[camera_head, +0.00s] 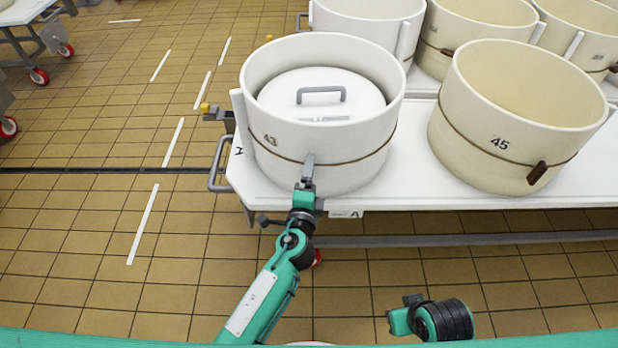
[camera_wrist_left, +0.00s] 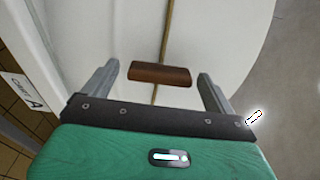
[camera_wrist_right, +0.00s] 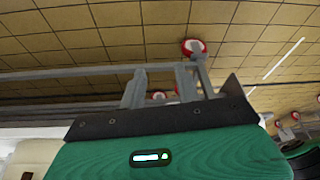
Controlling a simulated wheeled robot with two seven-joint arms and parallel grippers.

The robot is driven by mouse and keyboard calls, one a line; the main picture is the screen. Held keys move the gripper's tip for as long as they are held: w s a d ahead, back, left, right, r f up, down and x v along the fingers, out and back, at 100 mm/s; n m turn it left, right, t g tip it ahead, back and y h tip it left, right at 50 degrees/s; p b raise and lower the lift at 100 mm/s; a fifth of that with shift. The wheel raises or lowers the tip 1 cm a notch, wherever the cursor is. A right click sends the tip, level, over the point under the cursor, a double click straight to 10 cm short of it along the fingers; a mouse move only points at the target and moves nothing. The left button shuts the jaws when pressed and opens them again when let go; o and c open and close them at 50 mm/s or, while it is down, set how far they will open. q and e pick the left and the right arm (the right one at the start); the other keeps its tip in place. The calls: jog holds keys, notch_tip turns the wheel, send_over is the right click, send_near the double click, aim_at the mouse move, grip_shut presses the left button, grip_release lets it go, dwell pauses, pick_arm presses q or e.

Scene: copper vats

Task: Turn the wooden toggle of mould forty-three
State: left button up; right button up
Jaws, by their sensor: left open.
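Mould forty-three (camera_head: 270,165) is a white round vat with a cord around it and a lid inside. It stands at the left end of the white table. My left gripper (camera_head: 308,168) is at its front wall, and the toggle is hidden behind it in the head view. In the left wrist view the brown wooden toggle (camera_wrist_left: 160,74) lies on the cord, crosswise between the two open fingers of my left gripper (camera_wrist_left: 158,70), with a gap on each side. My right gripper (camera_wrist_right: 162,72) is partly open and empty; only its arm shows at the bottom of the head view.
The cream mould forty-five (camera_head: 500,145) stands to the right with its own brown toggle (camera_head: 537,172). More vats stand behind. A grey handle (camera_head: 218,165) sticks out at the table's left end.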

pick_arm(q)
jog(key=s+a+b, duration=0.1)
jog(key=s+a, duration=0.1)
jog(key=s, duration=1.1)
jog(key=shift+s+b, duration=0.3)
jog(key=shift+s, duration=0.05)
pick_arm(e)
jog(key=shift+v, duration=1.85)
jog(key=shift+w+t, duration=0.15)
jog(key=shift+t, duration=0.15)
